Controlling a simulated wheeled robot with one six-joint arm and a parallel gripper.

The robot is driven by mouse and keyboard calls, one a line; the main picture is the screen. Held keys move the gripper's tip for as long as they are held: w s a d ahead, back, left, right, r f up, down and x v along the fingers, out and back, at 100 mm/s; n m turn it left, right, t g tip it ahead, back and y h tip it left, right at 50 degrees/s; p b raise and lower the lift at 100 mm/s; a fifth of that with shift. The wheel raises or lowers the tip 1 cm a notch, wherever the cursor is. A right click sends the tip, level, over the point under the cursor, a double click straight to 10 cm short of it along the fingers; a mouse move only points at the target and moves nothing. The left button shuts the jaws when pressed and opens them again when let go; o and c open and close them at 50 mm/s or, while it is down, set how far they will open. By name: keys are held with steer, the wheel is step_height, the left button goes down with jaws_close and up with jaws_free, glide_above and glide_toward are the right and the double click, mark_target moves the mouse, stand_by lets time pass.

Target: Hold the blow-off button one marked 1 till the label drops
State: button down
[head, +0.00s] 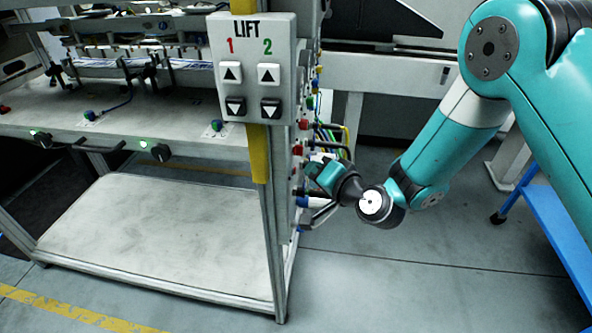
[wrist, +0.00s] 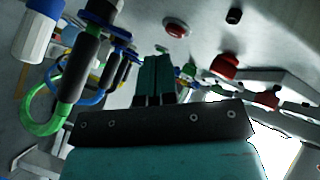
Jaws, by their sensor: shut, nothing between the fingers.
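My gripper (wrist: 157,62) is shut and empty in the wrist view, its teal fingers pointing at a pale panel. In the head view my gripper (head: 312,168) is beside the narrow side panel (head: 285,215) of the machine, its tips hard to make out. A small green button (wrist: 161,48) shows just beyond the fingertips; I cannot tell whether they touch. A red round button (wrist: 175,27) and a black one (wrist: 234,16) are further up the panel. No marking is readable there, so I cannot tell which is blow-off button 1.
A LIFT box (head: 252,68) with arrow buttons under 1 and 2 hangs on the frame's front. Hoses and fittings (wrist: 78,70) crowd the left of the wrist view. A red knob (wrist: 225,65) is right of the fingers. Floor (head: 400,295) below my arm is clear.

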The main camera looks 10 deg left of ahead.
steer(key=shift+a, duration=0.1)
stand_by(0.6)
steer(key=shift+a+r+p, duration=0.1)
steer(key=shift+a+p, duration=0.15)
steer(key=shift+p, duration=0.35)
steer(key=shift+a, duration=0.1)
steer(key=shift+a+p, duration=0.45)
steer(key=shift+p, duration=0.15)
stand_by(1.3)
steer(key=shift+d, duration=0.1)
stand_by(0.5)
steer(key=shift+d+f+b, duration=0.25)
steer(key=shift+d+b, duration=0.35)
steer(key=shift+b, duration=0.6)
steer(key=shift+d+r, duration=0.15)
steer(key=shift+d, duration=0.05)
